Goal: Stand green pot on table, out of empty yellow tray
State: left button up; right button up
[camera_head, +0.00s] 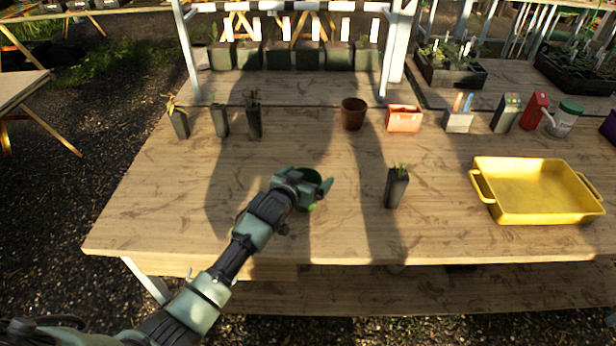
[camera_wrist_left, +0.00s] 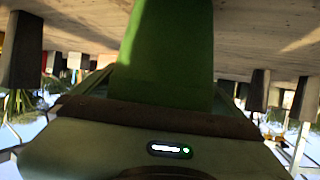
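The green pot (camera_head: 309,175) is at the middle of the wooden table (camera_head: 250,230), outside the yellow tray (camera_head: 543,216). My left gripper (camera_head: 307,181) has its fingers on either side of the pot and appears closed on it. In the left wrist view, which is upside down, the green pot (camera_wrist_left: 168,50) fills the centre between the fingers. The pot looks roughly upright; whether its base touches the table is hidden. The yellow tray lies at the right of the table and is empty. My right gripper is not in view.
A dark potted plant (camera_head: 396,187) stands between the pot and the tray. Several small plants stand at the back left. A brown pot (camera_head: 353,114), an orange box (camera_head: 403,119) and other supplies line the back.

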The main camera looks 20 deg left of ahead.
pick_arm(q)
jog(key=shift+r, duration=0.1)
jog(key=v, duration=1.2)
jog(key=shift+r, duration=0.2)
jog(key=s+f+g, duration=0.3)
jog(key=s+f, duration=0.1)
jog(key=s, duration=0.7)
jog(key=s+f+g+y, duration=0.1)
jog(key=s+f+g, duration=0.25)
jog(key=s, duration=0.65)
jog(key=s+f+g, duration=0.4)
jog(key=s, duration=0.7)
notch_tip(320, 180, down, 26)
jog(key=s+m, duration=0.1)
jog(key=s, duration=0.1)
jog(key=s+a+f+g, duration=0.2)
jog(key=s+f, duration=1.3)
jog(key=s, duration=0.1)
